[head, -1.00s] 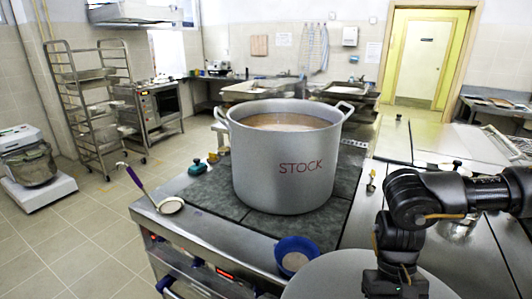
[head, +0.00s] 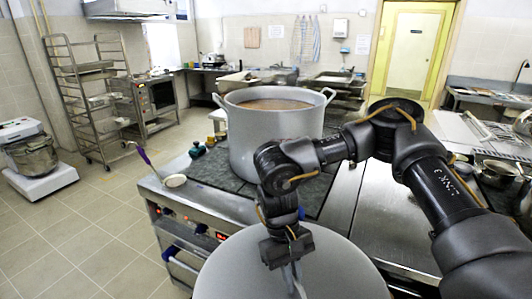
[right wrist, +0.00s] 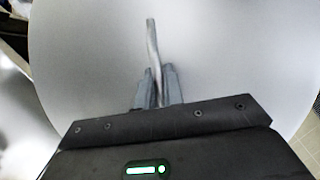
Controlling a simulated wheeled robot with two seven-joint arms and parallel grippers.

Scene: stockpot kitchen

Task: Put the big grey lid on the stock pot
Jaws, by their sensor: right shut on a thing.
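The stock pot (head: 262,132) is a big grey pot with two loop handles. It stands open on the dark stove top, with brownish liquid inside. The big grey lid (head: 232,272) is a wide disc in the lower middle of the head view, nearer to me than the pot and apart from its rim. My right gripper (head: 290,268) is shut on the lid's bar handle, and the right wrist view shows the fingers (right wrist: 158,88) around this handle over the lid's surface (right wrist: 225,55). My arm hides part of the pot's right side. My left gripper is not in view.
A ladle (head: 172,180) with a purple handle lies at the stove's left edge. A small teal-topped item (head: 197,150) is beside the pot. A bare steel counter (head: 385,220) is on the right. A rack trolley (head: 92,95) stands on the floor at the left.

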